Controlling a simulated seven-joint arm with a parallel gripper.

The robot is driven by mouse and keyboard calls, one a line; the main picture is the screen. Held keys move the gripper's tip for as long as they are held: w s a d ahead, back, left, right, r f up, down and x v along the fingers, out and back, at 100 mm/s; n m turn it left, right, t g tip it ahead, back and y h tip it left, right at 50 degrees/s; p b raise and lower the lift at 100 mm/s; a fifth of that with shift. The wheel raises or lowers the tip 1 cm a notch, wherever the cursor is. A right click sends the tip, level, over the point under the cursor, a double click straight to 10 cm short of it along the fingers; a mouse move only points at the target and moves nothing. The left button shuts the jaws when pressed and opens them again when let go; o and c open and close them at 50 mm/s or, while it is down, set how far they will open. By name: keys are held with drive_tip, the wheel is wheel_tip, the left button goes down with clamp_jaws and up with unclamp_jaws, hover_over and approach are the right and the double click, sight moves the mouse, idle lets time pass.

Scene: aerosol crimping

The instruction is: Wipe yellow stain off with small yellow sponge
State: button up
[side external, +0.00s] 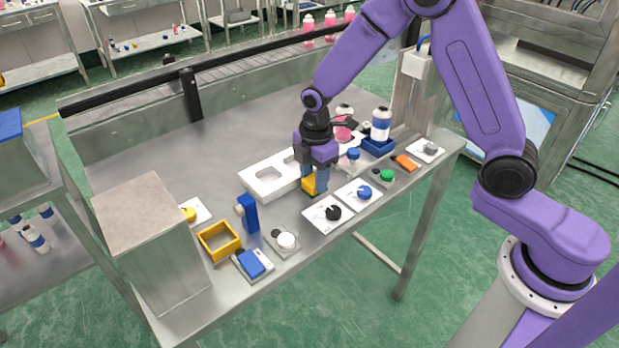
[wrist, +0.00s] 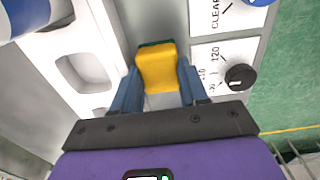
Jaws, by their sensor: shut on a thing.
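My gripper (side external: 316,176) is shut on the small yellow sponge (side external: 309,187), low over the steel table, just right of the white tray with round-cornered openings. In the wrist view the sponge (wrist: 157,68) sits between the blue fingers of my gripper (wrist: 155,92), yellow face showing, with a dark green layer along its far edge. I cannot tell whether the sponge touches the table. I make out no yellow stain in either view; the gripper and sponge may hide it.
The white tray (side external: 250,180) lies left of the gripper, and a dial plate with a black knob (side external: 333,212) is close by towards the front edge. A yellow open box (side external: 203,241) and a blue upright block (side external: 249,212) stand further left. A bottle (side external: 380,124) stands in a blue holder at right.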

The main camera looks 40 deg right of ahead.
drive_tip(key=d, duration=0.3)
drive_tip(key=shift+s+f, duration=0.25)
drive_tip(key=shift+d+r, duration=0.15)
drive_tip(key=shift+w+a+r, duration=0.1)
drive_tip(key=shift+a, duration=0.85)
drive_tip(key=shift+w+a+r, duration=0.1)
drive_tip(key=shift+a, duration=0.85)
drive_tip(key=shift+a+f, duration=0.15)
drive_tip(key=shift+a, duration=1.3)
wheel_tip(320, 180, up, 6)
